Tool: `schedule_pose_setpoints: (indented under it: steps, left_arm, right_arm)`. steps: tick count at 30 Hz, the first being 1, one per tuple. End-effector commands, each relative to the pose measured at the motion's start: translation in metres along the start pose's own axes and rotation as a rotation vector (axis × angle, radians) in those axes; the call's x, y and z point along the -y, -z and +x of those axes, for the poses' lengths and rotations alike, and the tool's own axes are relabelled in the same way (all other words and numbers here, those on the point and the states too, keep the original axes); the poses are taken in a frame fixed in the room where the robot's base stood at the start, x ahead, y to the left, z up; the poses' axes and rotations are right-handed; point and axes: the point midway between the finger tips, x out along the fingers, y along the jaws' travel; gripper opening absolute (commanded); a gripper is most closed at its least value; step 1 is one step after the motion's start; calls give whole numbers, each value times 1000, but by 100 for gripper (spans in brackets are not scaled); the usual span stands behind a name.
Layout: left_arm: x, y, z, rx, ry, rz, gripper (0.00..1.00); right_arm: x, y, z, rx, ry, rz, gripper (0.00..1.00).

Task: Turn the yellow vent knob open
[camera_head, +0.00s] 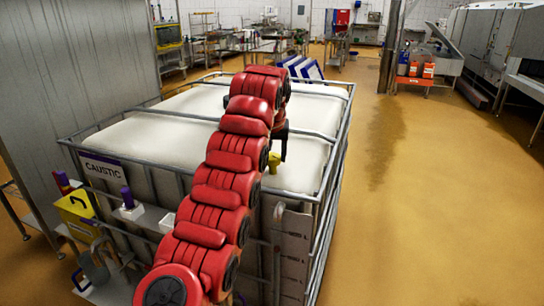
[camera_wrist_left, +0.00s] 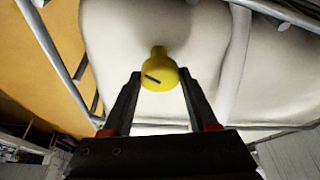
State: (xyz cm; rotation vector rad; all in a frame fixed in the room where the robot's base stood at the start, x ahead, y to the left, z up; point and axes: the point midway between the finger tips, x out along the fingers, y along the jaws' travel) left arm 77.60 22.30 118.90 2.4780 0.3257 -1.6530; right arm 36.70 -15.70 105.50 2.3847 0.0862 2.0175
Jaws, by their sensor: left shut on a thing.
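The yellow vent knob (camera_wrist_left: 159,75) sits on the white tank top, between the fingertips of my left gripper (camera_wrist_left: 160,88) in the left wrist view. A short dark line on its face lies slantwise. My left gripper is shut on the knob. In the head view the knob (camera_head: 273,160) shows small at the right of my red left arm, just below the dark gripper (camera_head: 281,142). The fingers' contact with it is hard to see there. My right gripper is in neither view.
The white tank (camera_head: 150,138) stands in a metal cage with a CAUSTIC sign (camera_head: 101,169). Yellow floor (camera_head: 430,200) at the right is clear.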

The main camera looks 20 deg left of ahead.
Motion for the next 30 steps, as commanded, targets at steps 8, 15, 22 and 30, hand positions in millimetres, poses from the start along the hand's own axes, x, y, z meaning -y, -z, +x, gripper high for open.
schedule_pose_setpoints:
  steps: [8,15,22,30]
  left_arm:
    - [-3,1,-4,5,92,-217,4]
    - [-3,1,-4,5,153,-360,4]
    - [-3,1,-2,2,183,-438,4]
    - [-3,0,0,3,195,-466,4]
  right_arm:
    - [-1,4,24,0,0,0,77]
    - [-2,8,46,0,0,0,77]
    - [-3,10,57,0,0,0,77]
    - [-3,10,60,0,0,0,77]
